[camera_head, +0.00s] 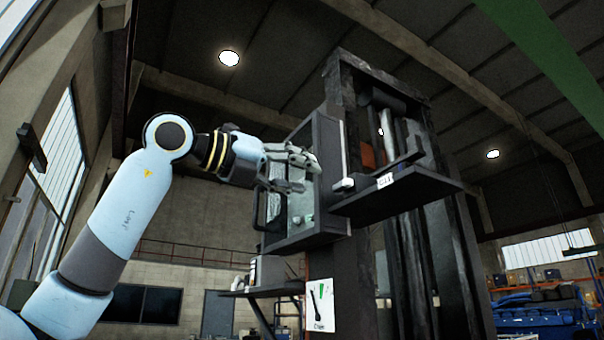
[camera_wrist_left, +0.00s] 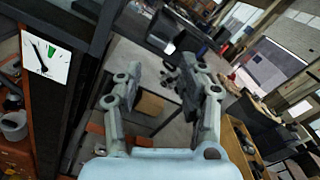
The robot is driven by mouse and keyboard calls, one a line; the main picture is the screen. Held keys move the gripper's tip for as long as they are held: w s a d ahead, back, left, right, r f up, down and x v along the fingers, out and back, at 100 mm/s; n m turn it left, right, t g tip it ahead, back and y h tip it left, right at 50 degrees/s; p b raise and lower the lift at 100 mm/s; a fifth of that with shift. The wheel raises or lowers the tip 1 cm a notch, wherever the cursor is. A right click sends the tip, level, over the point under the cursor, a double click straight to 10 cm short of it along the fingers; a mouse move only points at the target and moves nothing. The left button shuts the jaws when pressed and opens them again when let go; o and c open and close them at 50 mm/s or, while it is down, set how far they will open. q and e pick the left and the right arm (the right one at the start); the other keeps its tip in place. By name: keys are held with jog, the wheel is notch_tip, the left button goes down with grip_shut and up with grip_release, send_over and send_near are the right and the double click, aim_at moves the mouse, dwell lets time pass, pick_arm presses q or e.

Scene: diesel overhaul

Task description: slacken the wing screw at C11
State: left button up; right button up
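My left gripper (camera_head: 300,172) is raised in front of a dark open-fronted box (camera_head: 325,165) on a tall black column. Its two fingers are apart, and in the left wrist view (camera_wrist_left: 161,82) nothing shows between them but the distant floor and a bench. I cannot pick out a wing screw in either view. A dark shelf (camera_head: 400,200) to the right of the box carries a small white label (camera_head: 385,180) too small to read surely. Small pale parts (camera_head: 297,218) sit low in the box, partly unclear. My right gripper is in neither view.
The black column (camera_head: 410,260) stands close to the right of the gripper. A white sign with a green mark (camera_head: 320,305) hangs below the box; it also shows in the left wrist view (camera_wrist_left: 45,55). A dark bench (camera_head: 262,290) stands behind.

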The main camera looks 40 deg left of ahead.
pick_arm(q)
jog(key=w+m+p, duration=0.1)
jog(key=m+p, duration=0.1)
jog(key=m, duration=0.5)
jog(key=w+m+p, duration=0.1)
jog(key=m+p, duration=0.2)
jog(key=m, duration=0.5)
jog(key=d+m+p, duration=0.1)
jog(key=m+p, duration=0.2)
jog(key=m, duration=0.5)
jog(key=shift+w+r, duration=0.1)
jog(key=shift+w, duration=0.3)
jog(key=shift+w+d+m, duration=0.15)
jog(key=shift+w+m, duration=0.05)
jog(key=shift+m, duration=0.3)
jog(key=shift+w, duration=0.2)
jog(key=shift+w+d, duration=0.25)
jog(key=shift+w, duration=0.15)
jog(key=shift+s+a, duration=0.1)
jog(key=shift+s, duration=0.05)
